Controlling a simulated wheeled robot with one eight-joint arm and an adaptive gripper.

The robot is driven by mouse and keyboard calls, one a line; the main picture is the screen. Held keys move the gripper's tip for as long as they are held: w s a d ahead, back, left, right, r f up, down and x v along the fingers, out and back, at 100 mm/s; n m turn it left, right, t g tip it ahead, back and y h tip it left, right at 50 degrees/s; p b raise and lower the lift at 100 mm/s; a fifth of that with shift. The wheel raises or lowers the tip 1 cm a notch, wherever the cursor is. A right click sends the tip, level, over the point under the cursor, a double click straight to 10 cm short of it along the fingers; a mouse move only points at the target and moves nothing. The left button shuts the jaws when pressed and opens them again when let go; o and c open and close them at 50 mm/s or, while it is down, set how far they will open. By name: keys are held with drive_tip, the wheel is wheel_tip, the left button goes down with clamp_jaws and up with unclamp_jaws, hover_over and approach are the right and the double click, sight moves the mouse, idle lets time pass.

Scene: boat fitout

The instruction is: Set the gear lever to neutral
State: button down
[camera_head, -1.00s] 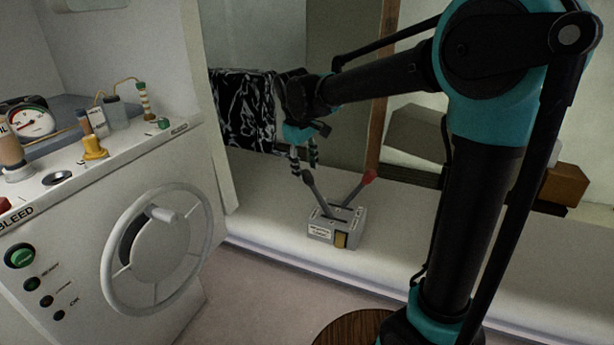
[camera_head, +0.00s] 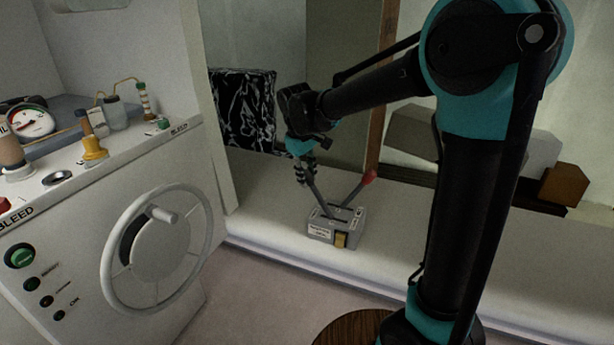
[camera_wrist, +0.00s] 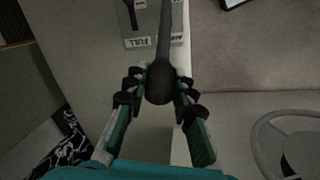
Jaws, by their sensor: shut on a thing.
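A grey control box (camera_head: 320,231) sits on the white ledge with two levers on top. The dark-knobbed lever (camera_head: 317,197) leans up and left in the head view; the red-knobbed lever (camera_head: 358,186) leans up and right. My gripper (camera_head: 306,171) is at the top of the dark-knobbed lever, and its fingers hide the knob there. In the wrist view, the dark knob (camera_wrist: 160,82) lies between the two fingers of my gripper (camera_wrist: 160,88), which are shut on it. A label reading "FULL" and a partly hidden one show beside the lever's shaft.
A white panel with a handwheel (camera_head: 157,248) stands at the left. A black-and-white patterned block (camera_head: 243,110) is behind my gripper. A brown box (camera_head: 563,184) is at the far right. The ledge (camera_head: 270,215) around the control box is clear.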

drive_tip(key=shift+d, duration=0.1)
idle(0.3)
drive_tip(key=s+d+r+t+y, duration=0.1)
drive_tip(key=s+d+r+y, duration=0.1)
drive_tip(key=d, duration=0.7)
drive_tip(key=shift+s+r+t+y, duration=0.3)
drive_tip(key=shift+s+y, duration=0.4)
drive_tip(key=shift+y, duration=0.6)
drive_tip(key=c, duration=1.3)
unclamp_jaws()
drive_tip(key=shift+o, duration=0.2)
drive_tip(key=v, duration=1.2)
